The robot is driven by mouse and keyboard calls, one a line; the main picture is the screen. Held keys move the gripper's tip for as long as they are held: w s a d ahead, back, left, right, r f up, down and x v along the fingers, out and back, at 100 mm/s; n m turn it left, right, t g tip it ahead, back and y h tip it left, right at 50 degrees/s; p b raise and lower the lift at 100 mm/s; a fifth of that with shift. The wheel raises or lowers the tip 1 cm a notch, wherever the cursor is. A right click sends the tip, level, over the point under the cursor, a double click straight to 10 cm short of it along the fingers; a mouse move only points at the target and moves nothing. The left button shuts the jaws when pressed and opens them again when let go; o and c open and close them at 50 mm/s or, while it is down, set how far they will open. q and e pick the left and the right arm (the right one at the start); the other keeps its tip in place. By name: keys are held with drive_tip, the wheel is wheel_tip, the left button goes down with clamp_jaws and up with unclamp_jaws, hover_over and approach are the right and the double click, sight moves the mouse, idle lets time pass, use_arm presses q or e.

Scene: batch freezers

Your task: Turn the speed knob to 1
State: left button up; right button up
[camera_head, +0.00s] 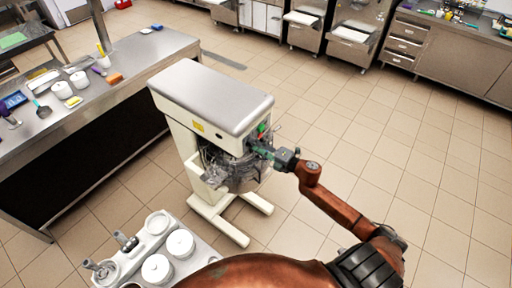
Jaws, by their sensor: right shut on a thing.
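The mixer (205,95), a cream machine with a grey top cover, stands on the floor in the middle of the head view. A wire guard and metal bowl (243,176) sit under its head. A small red part (262,127) and a green part show on the end of the head. My right gripper (256,148) is at this end, just below the red part, and is shut on the speed knob. The gripper hides the knob, so its number setting cannot be read. My left gripper is not in view.
A steel worktable (150,52) with white containers, an orange block and utensils stands at the left, close to the mixer. Steel cabinets (460,55) line the back right. The tiled floor (400,130) right of the mixer is clear.

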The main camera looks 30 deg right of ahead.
drive_tip(key=shift+r, duration=0.1)
idle(0.5)
drive_tip(key=o, duration=1.1)
drive_tip(key=shift+o, duration=0.3)
drive_tip(key=f+v, duration=0.1)
drive_tip(key=v, duration=1.1)
drive_tip(key=shift+r, duration=0.4)
